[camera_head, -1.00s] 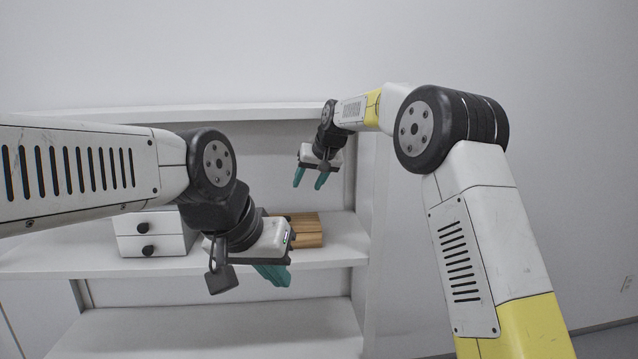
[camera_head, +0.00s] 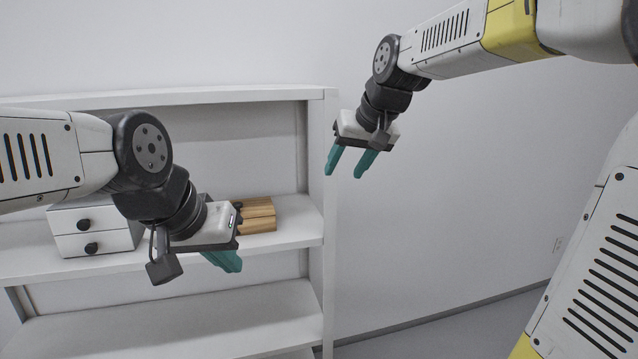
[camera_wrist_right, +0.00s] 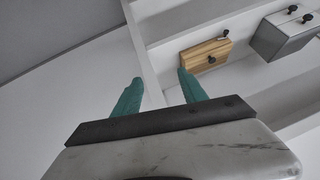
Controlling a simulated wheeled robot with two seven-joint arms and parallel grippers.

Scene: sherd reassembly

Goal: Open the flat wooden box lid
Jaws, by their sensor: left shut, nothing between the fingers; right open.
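The wooden box (camera_head: 258,214) sits on the shelf's middle board, partly hidden behind my left gripper in the head view. In the right wrist view the wooden box (camera_wrist_right: 205,57) shows striped wood and small dark knobs. I cannot tell which part is its lid, and I see no opening. My left gripper (camera_head: 226,262) is shut and empty, in front of the box and a little below it. My right gripper (camera_head: 350,163) is open and empty, up and to the right of the box, beyond the shelf's right side; its fingers also show in the right wrist view (camera_wrist_right: 160,92).
A white two-drawer unit (camera_head: 70,232) with black knobs stands left of the box; it also shows in the right wrist view (camera_wrist_right: 285,35). The white shelf (camera_head: 316,185) has an upright side panel between the box and my right gripper. The lower board (camera_head: 200,325) looks bare.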

